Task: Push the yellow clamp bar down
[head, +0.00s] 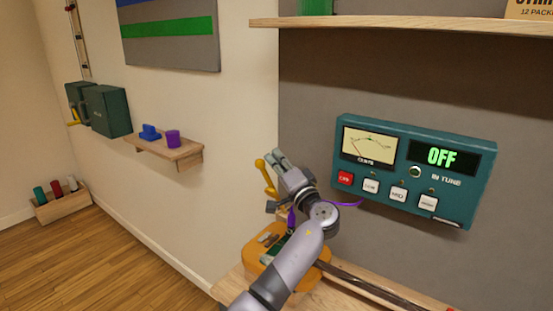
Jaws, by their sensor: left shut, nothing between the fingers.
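The yellow clamp bar (267,179) stands raised and tilted, with a rounded upper end, above the orange body on the wooden bench. My left gripper (277,160) is shut and empty just to the right of the bar's upper end. I cannot tell whether the two touch. My gripper and wrist hide the bar's lower part. My right gripper is not in view.
An orange guitar-like body (258,247) lies on the bench, its neck (372,288) running right. A teal tuner box (400,172) reading OFF is on the grey panel. A small shelf (165,148) holds blue and purple items. A wooden shelf (400,24) spans above.

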